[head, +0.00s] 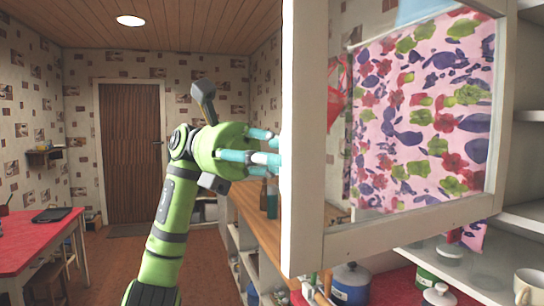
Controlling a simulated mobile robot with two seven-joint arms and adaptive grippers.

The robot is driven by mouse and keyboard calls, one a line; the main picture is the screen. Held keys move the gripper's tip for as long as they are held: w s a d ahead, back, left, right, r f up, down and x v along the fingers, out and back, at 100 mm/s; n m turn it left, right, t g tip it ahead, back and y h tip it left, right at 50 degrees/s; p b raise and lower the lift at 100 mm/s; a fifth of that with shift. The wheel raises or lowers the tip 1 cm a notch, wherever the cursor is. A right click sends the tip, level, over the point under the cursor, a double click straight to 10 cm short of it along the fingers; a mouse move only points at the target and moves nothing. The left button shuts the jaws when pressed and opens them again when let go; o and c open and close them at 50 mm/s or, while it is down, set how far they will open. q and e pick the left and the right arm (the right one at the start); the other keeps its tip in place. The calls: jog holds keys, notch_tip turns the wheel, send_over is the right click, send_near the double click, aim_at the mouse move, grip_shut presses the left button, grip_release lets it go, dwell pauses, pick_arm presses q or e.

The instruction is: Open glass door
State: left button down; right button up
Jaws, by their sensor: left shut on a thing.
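The glass door (303,222) has a pale grey-white frame around a clear pane and fills the right half of the head view. It stands swung out from the cabinet, whose shelves show to its right. My left gripper (272,150) has teal fingers and is at the free left edge of the door, shut on it. The fingertips end at the frame's edge, and any handle there is hidden. My right gripper is not in view.
Through the pane I see a pink floral cloth (420,120). Below are a blue pot (350,284) and a white mug (529,287). A wooden counter (252,212) runs behind the door.

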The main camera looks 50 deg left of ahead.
pick_arm(q)
jog(key=shift+w, duration=0.15)
jog(key=c, duration=1.2)
grip_release()
jog(key=shift+w+d, duration=0.1)
jog(key=shift+d, duration=0.05)
jog(key=shift+o, duration=0.2)
jog(key=a, duration=1.1)
jog(key=shift+a, duration=0.35)
